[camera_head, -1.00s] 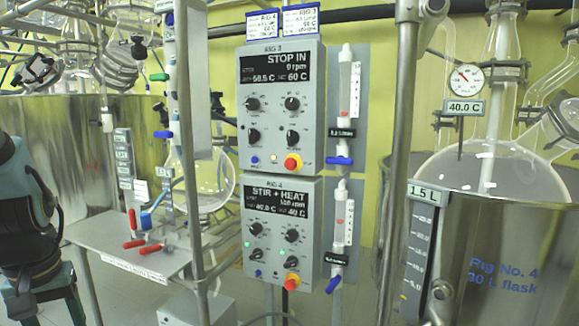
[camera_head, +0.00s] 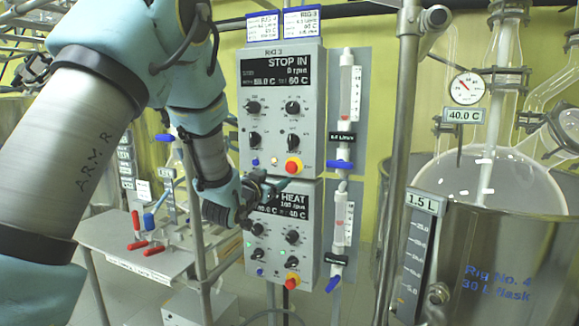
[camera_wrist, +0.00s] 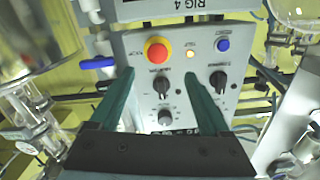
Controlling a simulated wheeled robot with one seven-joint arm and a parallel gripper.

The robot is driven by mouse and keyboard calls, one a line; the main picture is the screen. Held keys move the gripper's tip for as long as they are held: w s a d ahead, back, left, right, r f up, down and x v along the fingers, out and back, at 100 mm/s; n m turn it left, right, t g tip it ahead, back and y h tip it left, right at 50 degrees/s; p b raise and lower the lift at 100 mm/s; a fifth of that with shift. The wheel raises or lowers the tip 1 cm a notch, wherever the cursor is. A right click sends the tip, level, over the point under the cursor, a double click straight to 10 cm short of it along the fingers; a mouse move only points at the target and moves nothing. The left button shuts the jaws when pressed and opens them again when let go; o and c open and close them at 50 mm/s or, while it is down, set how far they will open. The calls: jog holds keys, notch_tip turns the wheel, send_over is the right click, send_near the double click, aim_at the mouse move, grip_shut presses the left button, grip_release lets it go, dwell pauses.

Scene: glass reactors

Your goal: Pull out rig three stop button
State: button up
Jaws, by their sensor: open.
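The rig 3 stop button (camera_head: 293,166) is a red mushroom head on a yellow ring, low on the right of the upper control box (camera_head: 280,120). That box's display reads "STOP IN", 0 rpm. My gripper (camera_head: 279,185) is just below the button in the head view, in front of the seam between the two boxes.
The rig 4 box (camera_head: 280,235) is directly below, with its own red stop button (camera_head: 292,281). Blue-handled valves (camera_head: 340,165) stand close on the right. A metal post (camera_head: 400,150) and steel vessel (camera_head: 480,255) are farther right.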

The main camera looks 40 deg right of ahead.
aim_at(291, 167)
jog(key=p+x, duration=0.4)
jog(key=x, duration=0.7)
jog(key=shift+s+d+r, duration=0.1)
jog(key=shift+s+r, duration=0.05)
jog(key=shift+r, duration=0.05)
jog(key=shift+c, duration=0.3)
grip_shut()
dwell(0.7)
